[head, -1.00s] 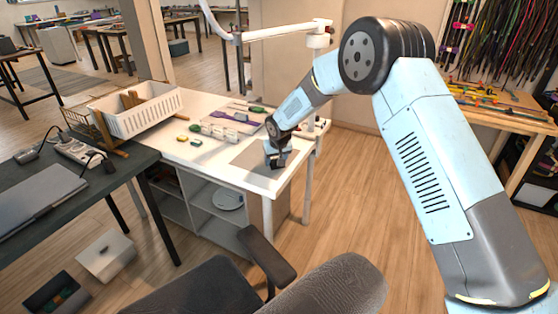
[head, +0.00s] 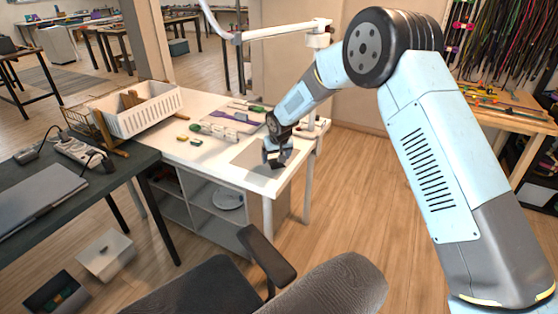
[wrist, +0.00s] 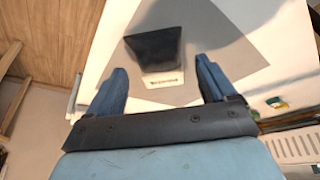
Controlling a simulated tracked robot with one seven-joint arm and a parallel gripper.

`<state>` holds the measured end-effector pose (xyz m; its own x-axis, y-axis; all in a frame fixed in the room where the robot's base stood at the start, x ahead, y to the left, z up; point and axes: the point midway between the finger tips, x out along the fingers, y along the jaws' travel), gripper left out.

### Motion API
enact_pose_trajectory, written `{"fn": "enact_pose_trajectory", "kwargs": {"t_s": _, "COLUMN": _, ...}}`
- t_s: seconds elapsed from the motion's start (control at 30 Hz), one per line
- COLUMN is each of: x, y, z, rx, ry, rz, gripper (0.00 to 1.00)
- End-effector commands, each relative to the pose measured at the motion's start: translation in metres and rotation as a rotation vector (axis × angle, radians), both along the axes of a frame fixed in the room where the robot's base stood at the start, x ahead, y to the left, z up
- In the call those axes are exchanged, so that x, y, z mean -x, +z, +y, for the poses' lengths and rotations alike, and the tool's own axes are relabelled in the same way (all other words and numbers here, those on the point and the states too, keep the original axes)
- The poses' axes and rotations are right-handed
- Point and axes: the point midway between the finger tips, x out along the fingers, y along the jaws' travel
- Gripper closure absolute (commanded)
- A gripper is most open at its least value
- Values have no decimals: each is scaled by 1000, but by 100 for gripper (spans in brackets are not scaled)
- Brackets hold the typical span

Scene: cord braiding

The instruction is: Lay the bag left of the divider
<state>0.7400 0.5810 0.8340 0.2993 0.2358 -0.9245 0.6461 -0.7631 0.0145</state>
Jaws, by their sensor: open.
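The bag looks like a small dark pouch (wrist: 155,47) with a white lettered label along its lower edge. In the wrist view it lies on a grey mat (wrist: 215,45), ahead of and between my fingers. My gripper (wrist: 162,66) is open, with one blue finger on each side and nothing held. In the head view my gripper (head: 277,152) is low over the grey mat on the white table, and the bag is mostly hidden around it. The white basket (head: 150,120) on the table has a brown upright piece (head: 130,99) inside, possibly the divider.
The white table (head: 215,172) also holds a purple tool (head: 225,116), pale blocks and small green and yellow items. A dark table (head: 90,190) with a laptop adjoins at left. A chair (head: 330,285) stands in front. A white lamp arm (head: 285,32) crosses behind.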

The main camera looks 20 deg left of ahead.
Motion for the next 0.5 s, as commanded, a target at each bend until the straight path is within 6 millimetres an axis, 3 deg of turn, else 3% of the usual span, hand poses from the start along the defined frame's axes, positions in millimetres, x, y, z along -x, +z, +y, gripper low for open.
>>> {"fn": "enact_pose_trajectory", "kwargs": {"t_s": 0.3, "x": 17, "y": 57, "z": -14, "rx": -2, "ry": 1, "rz": -3, "gripper": 16}}
{"fn": "enact_pose_trajectory", "kwargs": {"t_s": 0.5, "x": 26, "y": 82, "z": -21, "rx": 0, "ry": 1, "rz": -1, "gripper": 16}}
